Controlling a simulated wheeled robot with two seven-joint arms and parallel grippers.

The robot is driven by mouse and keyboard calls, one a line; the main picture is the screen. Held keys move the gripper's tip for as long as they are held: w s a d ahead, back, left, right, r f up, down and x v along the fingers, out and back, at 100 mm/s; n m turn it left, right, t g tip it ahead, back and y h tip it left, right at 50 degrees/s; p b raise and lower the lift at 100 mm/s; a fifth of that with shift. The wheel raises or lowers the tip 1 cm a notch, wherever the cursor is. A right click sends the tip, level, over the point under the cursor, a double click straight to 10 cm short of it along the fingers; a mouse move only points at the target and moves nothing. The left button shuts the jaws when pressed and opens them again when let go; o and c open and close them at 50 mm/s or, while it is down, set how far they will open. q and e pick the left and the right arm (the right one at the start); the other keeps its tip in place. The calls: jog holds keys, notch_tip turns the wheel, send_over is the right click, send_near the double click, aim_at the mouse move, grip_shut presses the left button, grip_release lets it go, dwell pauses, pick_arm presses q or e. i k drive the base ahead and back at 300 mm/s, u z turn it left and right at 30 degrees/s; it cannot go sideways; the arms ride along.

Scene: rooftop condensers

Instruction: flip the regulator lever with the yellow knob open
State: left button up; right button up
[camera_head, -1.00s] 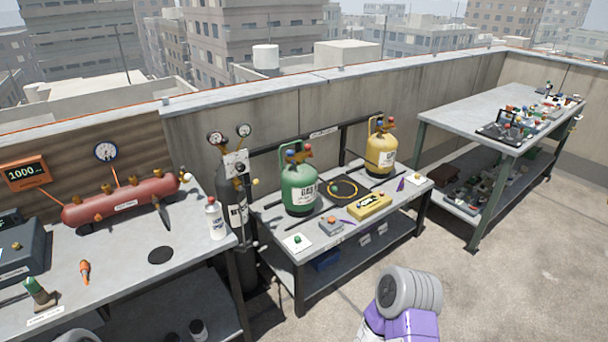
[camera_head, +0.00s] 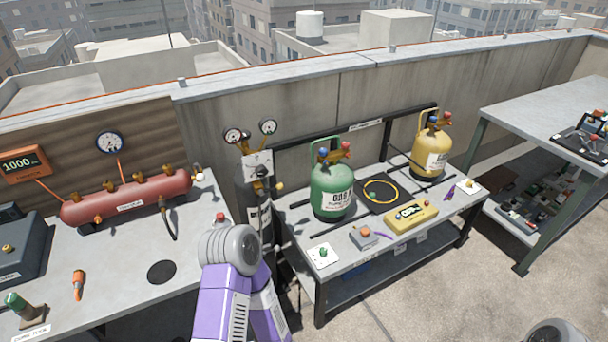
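The regulator shows as a pale plate (camera_head: 257,164) with two round gauges (camera_head: 234,136) above it, on a dark upright cylinder (camera_head: 251,203) between the two benches. A small yellow knob (camera_head: 280,186) sticks out at its right side. The lever's exact angle is too small to tell. One of my arms, with a purple link and grey joint, rises in front of the cylinder's lower part and hides some of it. A grey part of my other arm shows at the bottom right edge. Neither gripper is in view.
The middle bench holds a green tank (camera_head: 332,190), a yellow tank (camera_head: 430,157) and a yellow box (camera_head: 410,217). A concrete wall (camera_head: 300,105) stands behind.

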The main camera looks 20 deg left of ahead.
aim_at(279, 186)
jog(key=u, duration=0.45)
jog(key=i, duration=1)
jog(key=u, duration=2.6)
jog(key=k, duration=1.2)
jog(key=z, duration=0.85)
jog(key=i, duration=0.75)
